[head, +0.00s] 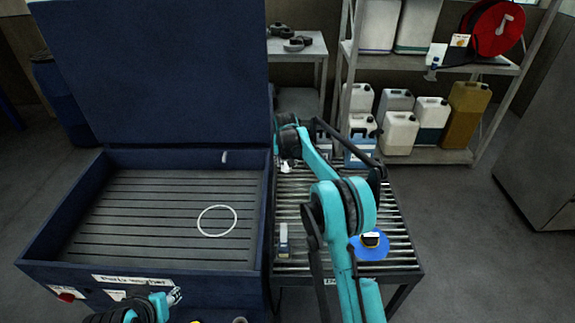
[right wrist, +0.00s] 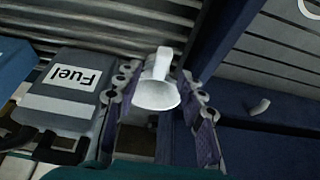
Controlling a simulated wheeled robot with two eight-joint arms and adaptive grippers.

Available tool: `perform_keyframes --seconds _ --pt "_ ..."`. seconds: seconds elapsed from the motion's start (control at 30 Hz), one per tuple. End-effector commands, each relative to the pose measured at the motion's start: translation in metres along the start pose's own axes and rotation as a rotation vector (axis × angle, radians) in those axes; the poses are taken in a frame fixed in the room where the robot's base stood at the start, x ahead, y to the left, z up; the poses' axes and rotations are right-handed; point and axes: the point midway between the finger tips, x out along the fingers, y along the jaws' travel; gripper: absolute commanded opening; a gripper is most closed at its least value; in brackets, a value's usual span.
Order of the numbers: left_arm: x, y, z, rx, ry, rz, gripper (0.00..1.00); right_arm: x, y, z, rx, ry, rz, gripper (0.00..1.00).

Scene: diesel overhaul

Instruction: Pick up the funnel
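The white funnel (right wrist: 158,92) shows in the right wrist view with its wide mouth towards the camera and its narrow end pointing away. My right gripper (right wrist: 160,72) has its two fingers apart, one on each side of the funnel, with a small gap visible on the left. In the head view the funnel is a small white shape (head: 286,168) at the far left of the roller conveyor, just below my right gripper (head: 288,154). My left gripper (head: 174,296) is partly seen at the bottom left, by the blue cabinet's front edge; its fingers are unclear.
The roller conveyor (head: 318,262) carries a grey Fuel container (right wrist: 70,95) beside the funnel and a blue disc (head: 371,253) nearer. The open blue parts washer (head: 62,205) with a white ring (head: 217,221) adjoins its left side. Shelves with several jugs (head: 398,132) stand behind.

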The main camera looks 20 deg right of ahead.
Motion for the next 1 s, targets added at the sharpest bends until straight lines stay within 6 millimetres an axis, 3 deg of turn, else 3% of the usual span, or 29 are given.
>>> perform_keyframes --seconds 0.2,0.47,0.63,1.0 --pt "0.011 0.0 0.008 0.0 0.0 0.0 0.4 0.036 0.0 0.002 0.0 0.0 0.0 0.4" --pt "0.011 0.0 0.008 0.0 0.0 0.0 0.4 0.041 0.0 0.001 -0.001 0.0 0.0 0.4" --pt "0.011 0.0 0.008 0.0 0.0 0.0 0.4 0.041 0.0 0.001 0.0 0.0 0.0 0.0" --pt "0.011 0.0 0.007 0.0 0.0 0.0 0.4 0.039 0.0 0.0 0.0 0.0 0.0 0.0"
